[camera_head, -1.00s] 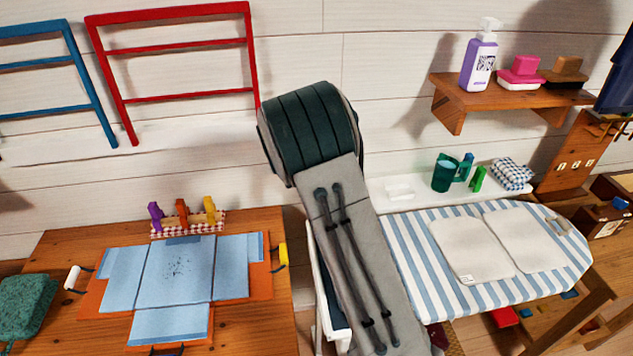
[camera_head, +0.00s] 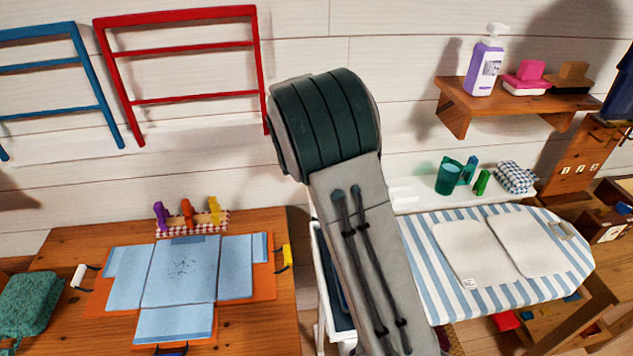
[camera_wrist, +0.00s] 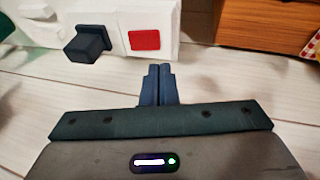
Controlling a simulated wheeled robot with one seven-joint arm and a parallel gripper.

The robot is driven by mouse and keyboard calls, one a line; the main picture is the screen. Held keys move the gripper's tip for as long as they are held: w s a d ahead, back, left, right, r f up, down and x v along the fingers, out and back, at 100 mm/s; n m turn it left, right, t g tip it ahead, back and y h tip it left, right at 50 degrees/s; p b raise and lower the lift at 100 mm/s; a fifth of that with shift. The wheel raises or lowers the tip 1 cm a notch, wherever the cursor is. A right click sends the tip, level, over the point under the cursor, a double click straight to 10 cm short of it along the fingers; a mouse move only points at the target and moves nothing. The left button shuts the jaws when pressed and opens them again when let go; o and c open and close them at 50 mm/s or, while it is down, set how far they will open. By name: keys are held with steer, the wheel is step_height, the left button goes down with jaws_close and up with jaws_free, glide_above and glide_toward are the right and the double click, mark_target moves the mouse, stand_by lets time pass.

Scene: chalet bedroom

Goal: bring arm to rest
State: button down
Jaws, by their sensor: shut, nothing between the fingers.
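My arm rises through the middle of the head view, its dark green elbow in front of the white plank wall. My gripper is not in the head view. In the wrist view my gripper (camera_wrist: 159,84) is shut, its two dark blue fingers side by side with nothing between them. Beyond the fingers are pale floor planks (camera_wrist: 60,80) and a white block-like thing (camera_wrist: 150,20) with a red patch and a dark knob. The fingers appear apart from it.
A wooden table (camera_head: 60,240) with a light blue folding board (camera_head: 180,275) stands at left. A striped ironing board (camera_head: 440,290) is at right. Above it is a wooden shelf (camera_head: 460,105) with a purple bottle (camera_head: 485,68). A red rack (camera_head: 185,50) is on the wall.

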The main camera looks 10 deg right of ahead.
steer(key=a+b+v, duration=0.1)
steer(key=v, duration=0.6)
steer(key=s+d+r+y, duration=0.1)
steer(key=s+d+r, duration=0.25)
steer(key=s, duration=0.55)
steer(key=s+d+r+y, duration=0.15)
steer(key=s+d, duration=0.25)
steer(key=s, duration=0.4)
steer(key=s+d+f, duration=0.1)
steer(key=s+f, duration=0.1)
steer(key=s, duration=1.3)
steer(key=shift+s+d+m, duration=0.25)
steer(key=shift+s+m, duration=0.05)
steer(key=shift+f, duration=0.15)
